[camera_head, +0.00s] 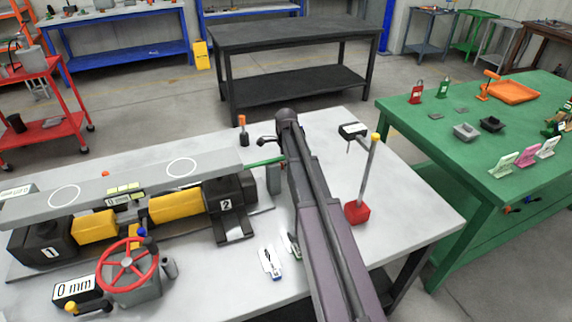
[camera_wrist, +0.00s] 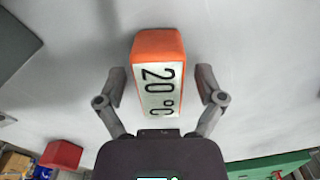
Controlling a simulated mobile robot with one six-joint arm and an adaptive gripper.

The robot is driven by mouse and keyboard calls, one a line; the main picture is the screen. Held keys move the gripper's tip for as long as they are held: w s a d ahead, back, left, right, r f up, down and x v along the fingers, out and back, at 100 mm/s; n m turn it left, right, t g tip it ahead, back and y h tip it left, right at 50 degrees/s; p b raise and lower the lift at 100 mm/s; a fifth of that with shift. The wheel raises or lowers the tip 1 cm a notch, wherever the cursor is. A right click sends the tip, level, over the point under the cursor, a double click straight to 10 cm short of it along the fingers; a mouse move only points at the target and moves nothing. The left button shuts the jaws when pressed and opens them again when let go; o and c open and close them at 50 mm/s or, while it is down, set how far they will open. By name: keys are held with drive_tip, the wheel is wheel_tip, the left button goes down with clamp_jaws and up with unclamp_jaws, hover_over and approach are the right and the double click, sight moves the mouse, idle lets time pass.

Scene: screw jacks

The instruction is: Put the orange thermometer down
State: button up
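The orange thermometer (camera_wrist: 158,45) is a block with an orange top and a white face reading 20 °C in the wrist view. It lies between the two fingers of my gripper (camera_wrist: 160,85). A narrow gap shows between each finger and the thermometer's sides, so the gripper looks open around it. The pale table top (camera_wrist: 255,50) is behind it; whether its base touches the table cannot be seen. In the head view my gripper (camera_head: 268,141) is over the back of the white table (camera_head: 330,130), and I cannot make out the thermometer there.
A long grey beam (camera_head: 120,186) on yellow and black jacks fills the table's left. A red handwheel (camera_head: 127,264) is in front. A post with a red base (camera_head: 357,211) stands to the right. A green table (camera_head: 425,135) is further right. The right front table corner is bare.

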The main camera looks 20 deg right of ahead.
clamp_jaws()
drive_tip(key=shift+r, duration=0.1)
wheel_tip(320, 180, up, 10)
drive_tip(key=p, duration=1)
idle(0.8)
